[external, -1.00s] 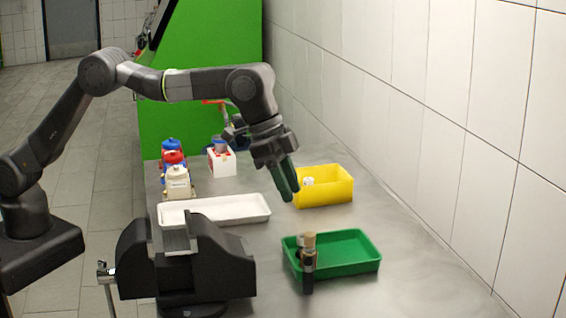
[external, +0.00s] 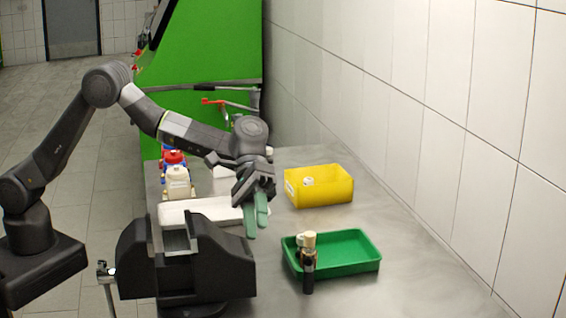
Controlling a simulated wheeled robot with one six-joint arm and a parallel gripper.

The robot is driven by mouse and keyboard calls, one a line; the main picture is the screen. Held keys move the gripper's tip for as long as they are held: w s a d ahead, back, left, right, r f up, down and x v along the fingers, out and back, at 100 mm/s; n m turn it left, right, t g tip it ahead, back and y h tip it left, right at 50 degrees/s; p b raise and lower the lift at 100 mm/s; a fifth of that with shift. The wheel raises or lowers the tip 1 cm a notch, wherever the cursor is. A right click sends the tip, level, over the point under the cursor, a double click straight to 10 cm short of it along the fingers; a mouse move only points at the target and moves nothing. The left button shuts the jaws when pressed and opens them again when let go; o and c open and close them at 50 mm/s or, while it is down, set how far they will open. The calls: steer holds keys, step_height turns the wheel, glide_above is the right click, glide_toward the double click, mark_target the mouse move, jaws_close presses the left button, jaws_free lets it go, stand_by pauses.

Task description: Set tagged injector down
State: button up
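My gripper (external: 256,236) has green fingers pointing down and hangs above the bench, behind and right of the black vise. The fingers look close together. I see no object between them, but I cannot tell whether they are shut. A slim injector-like part (external: 308,272), dark below and tan on top, stands upright at the left front corner of the green tray (external: 365,265). A second small part (external: 300,240) shows partly behind it. I can make out no tag on either. My gripper is left of and above them, apart from both.
The black vise (external: 215,274) stands at the bench's front left. A white tray (external: 180,215) lies behind it, partly hidden by my arm. Bottles (external: 176,181) stand at the back left. Bare bench lies right of the green tray.

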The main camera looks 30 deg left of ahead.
steer(key=w+a+f+n+g+h+b, duration=0.1)
steer(key=w+f+n+h+b, duration=0.1)
steer(key=w+n+h, duration=0.45)
steer(key=n+t+h+b, duration=0.2)
steer(key=n+t+h, duration=0.1)
steer(key=n, duration=0.9)
glide_toward(309, 241)
steer(key=shift+n+t, duration=0.25)
steer(key=shift+t, duration=0.05)
steer(key=shift+w+f+p+x, duration=0.15)
steer(key=shift+p+x, duration=0.45)
steer(key=shift+x, duration=0.95)
steer(key=shift+w+f+p+x, duration=0.15)
steer(key=shift+p+x, duration=0.45)
steer(key=shift+x, duration=0.95)
steer(key=shift+f+p+x, duration=0.15)
steer(key=shift+p+x, duration=0.45)
steer(key=shift+x, duration=0.95)
steer(key=shift+r, duration=0.1)
jaws_close()
